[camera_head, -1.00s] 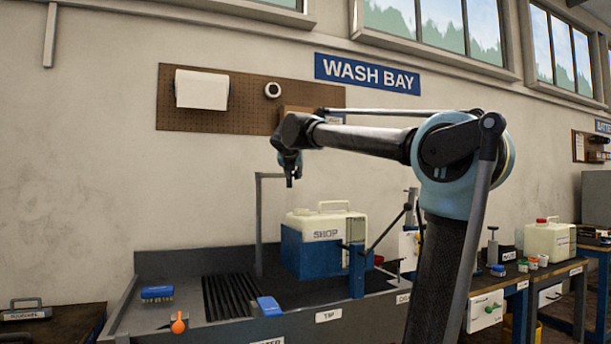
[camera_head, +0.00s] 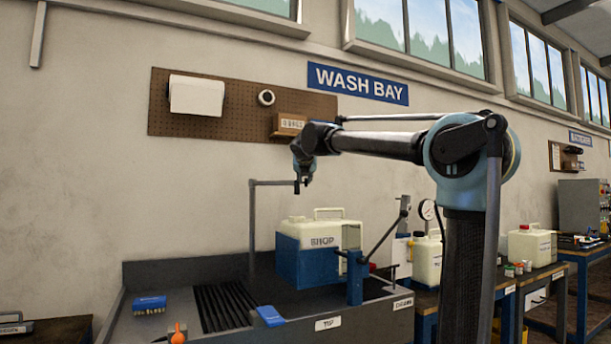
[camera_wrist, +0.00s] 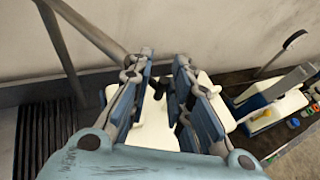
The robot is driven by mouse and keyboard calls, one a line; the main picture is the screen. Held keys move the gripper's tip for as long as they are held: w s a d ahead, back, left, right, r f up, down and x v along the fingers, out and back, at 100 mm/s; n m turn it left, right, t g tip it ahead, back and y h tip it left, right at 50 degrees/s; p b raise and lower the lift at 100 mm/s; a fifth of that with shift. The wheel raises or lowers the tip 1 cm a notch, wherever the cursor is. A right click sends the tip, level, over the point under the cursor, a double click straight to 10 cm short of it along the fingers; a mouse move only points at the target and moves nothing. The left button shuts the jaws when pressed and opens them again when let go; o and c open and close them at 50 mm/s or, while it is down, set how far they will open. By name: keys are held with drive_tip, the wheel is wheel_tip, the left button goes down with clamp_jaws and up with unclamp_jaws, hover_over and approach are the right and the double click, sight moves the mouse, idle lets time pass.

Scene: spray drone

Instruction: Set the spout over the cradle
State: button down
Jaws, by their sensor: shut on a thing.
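The spout is a thin grey pipe (camera_head: 252,230) with a tall post and a level arm that reaches right, with a short tip at its end. My gripper (camera_head: 302,186) is shut on that end, above the left part of the cradle. The blue cradle (camera_head: 289,260) holds a cream jug (camera_head: 350,236) marked SHOP, with the spout tip higher than the jug. In the wrist view, the spout pipe (camera_wrist: 95,30) runs in from the upper left to my gripper (camera_wrist: 163,60). The cream jug (camera_wrist: 155,130) lies below the fingers, which hide part of it.
The grey wash bench (camera_head: 165,274) has a slatted drain (camera_head: 222,308), a blue brush (camera_head: 149,304) and an orange-tipped thing (camera_head: 178,332) at left. A dark lever (camera_head: 385,236) rises right of the cradle. A pressure gauge (camera_head: 427,209) stands farther right.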

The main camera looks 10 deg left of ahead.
drive_tip(key=shift+w+d+f, duration=0.15)
drive_tip(key=shift+w+d, duration=0.15)
drive_tip(key=shift+w, duration=0.1)
drive_tip(key=c, duration=1.7)
unclamp_jaws()
drive_tip(key=shift+w+f, duration=0.2)
drive_tip(key=shift+o, duration=0.6)
drive_tip(key=shift+w+d+f, duration=0.1)
drive_tip(key=shift+w+f, duration=0.2)
drive_tip(key=shift+w, duration=0.05)
drive_tip(key=shift+s, duration=0.1)
drive_tip(key=shift+c, duration=0.4)
drive_tip(key=shift+s+f, duration=0.1)
drive_tip(key=shift+s, duration=0.35)
drive_tip(key=v, duration=1.1)
drive_tip(key=shift+w+a+r, duration=0.1)
drive_tip(key=shift+a+r, duration=0.15)
drive_tip(key=shift+r, duration=0.15)
drive_tip(key=shift+c, duration=0.2)
